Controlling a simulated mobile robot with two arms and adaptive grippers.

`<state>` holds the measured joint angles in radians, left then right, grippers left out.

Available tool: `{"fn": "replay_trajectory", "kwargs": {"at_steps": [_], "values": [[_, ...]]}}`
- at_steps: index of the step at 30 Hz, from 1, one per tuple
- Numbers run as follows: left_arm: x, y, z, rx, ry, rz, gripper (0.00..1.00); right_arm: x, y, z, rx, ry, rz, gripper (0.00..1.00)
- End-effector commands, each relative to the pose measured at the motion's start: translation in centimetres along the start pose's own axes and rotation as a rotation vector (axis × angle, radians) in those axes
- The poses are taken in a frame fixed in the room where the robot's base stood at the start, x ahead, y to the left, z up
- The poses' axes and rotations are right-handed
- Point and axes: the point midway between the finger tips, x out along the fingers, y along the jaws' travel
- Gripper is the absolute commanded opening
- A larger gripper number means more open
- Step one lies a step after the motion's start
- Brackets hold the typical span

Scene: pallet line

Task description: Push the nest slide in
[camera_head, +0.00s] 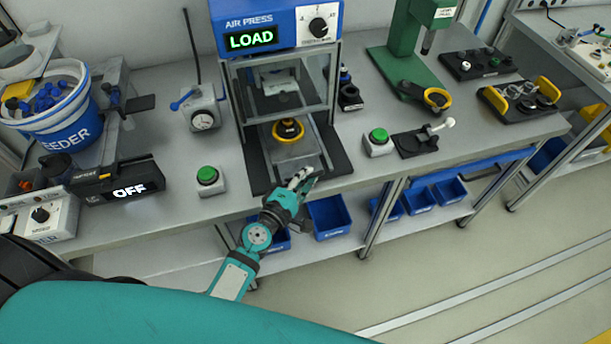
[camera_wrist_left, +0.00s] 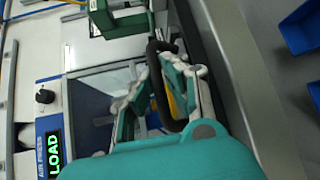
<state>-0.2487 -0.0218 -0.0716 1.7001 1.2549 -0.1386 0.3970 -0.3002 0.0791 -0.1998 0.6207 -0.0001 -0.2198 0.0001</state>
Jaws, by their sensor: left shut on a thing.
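The air press (camera_head: 275,25) stands on the bench with its display reading LOAD. Its nest slide (camera_head: 297,158) is a light grey plate that reaches out toward the bench's front edge. A yellow ring-shaped part with a dark centre (camera_head: 288,131) sits on the slide, under the press head. My left gripper (camera_head: 302,182) is at the slide's front end. In the left wrist view my left gripper (camera_wrist_left: 160,88) has its fingers on both sides of a black bar handle (camera_wrist_left: 157,72) and is shut on it. The fingers hide part of the handle. My right gripper is not in view.
Green buttons stand left (camera_head: 207,175) and right (camera_head: 379,135) of the press. A blue feeder bucket (camera_head: 62,135) and a dark OFF display (camera_head: 135,190) are at the left. A green press (camera_head: 405,40) is at the right. Blue bins (camera_head: 328,217) sit below the bench edge.

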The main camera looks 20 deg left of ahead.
Motion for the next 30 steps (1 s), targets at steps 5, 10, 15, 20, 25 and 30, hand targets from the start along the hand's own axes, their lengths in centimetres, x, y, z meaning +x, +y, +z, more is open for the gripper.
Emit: {"fn": "replay_trajectory", "kwargs": {"at_steps": [5, 10, 15, 20, 25, 30], "values": [[2.5, 1.0, -2.4, 0.002, -0.001, 0.008, 0.00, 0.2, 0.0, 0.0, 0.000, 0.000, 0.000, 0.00], [6.1, 1.9, -6.0, 0.002, 0.001, 0.010, 0.00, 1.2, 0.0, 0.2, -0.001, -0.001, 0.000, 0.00], [8.9, 2.7, -8.8, -0.001, 0.001, 0.009, 0.00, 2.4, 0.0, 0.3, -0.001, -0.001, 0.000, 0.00], [10.1, 3.2, -10.0, -0.003, 0.002, 0.008, 0.00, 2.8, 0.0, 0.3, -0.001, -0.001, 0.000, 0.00], [10.2, 3.5, -10.2, -0.004, 0.004, 0.009, 0.00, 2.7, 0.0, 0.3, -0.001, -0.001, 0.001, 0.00], [10.2, 3.6, -10.3, -0.003, 0.005, 0.011, 0.10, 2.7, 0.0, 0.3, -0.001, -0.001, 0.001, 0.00]]}}
